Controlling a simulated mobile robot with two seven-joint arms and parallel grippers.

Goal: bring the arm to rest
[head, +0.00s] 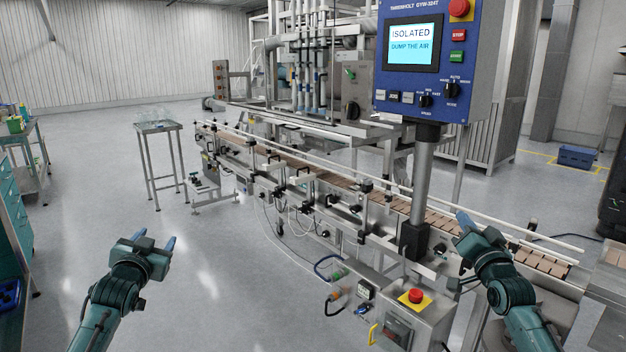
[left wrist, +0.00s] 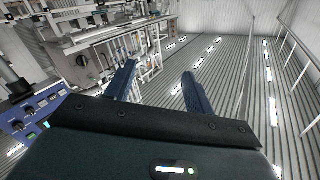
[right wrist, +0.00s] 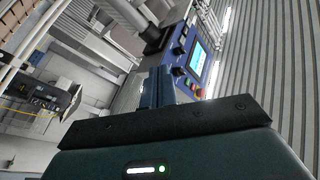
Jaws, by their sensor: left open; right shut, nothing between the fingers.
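My left gripper (head: 154,241) is at the lower left of the head view, above open floor and apart from everything. In the left wrist view its two blue fingers (left wrist: 160,85) stand apart with nothing between them. My right gripper (head: 463,222) is at the right of the head view, in front of the conveyor and right of the panel's post. In the right wrist view its fingers (right wrist: 157,88) are together and hold nothing. The head view does not show clearly whether the right gripper touches the conveyor rail.
The blue control panel (head: 437,60) reads "ISOLATED, DUMP THE AIR". Its post (head: 423,180) stands left of my right gripper. The conveyor (head: 330,180) runs diagonally across. A box with a red stop button (head: 415,296) sits low in front.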

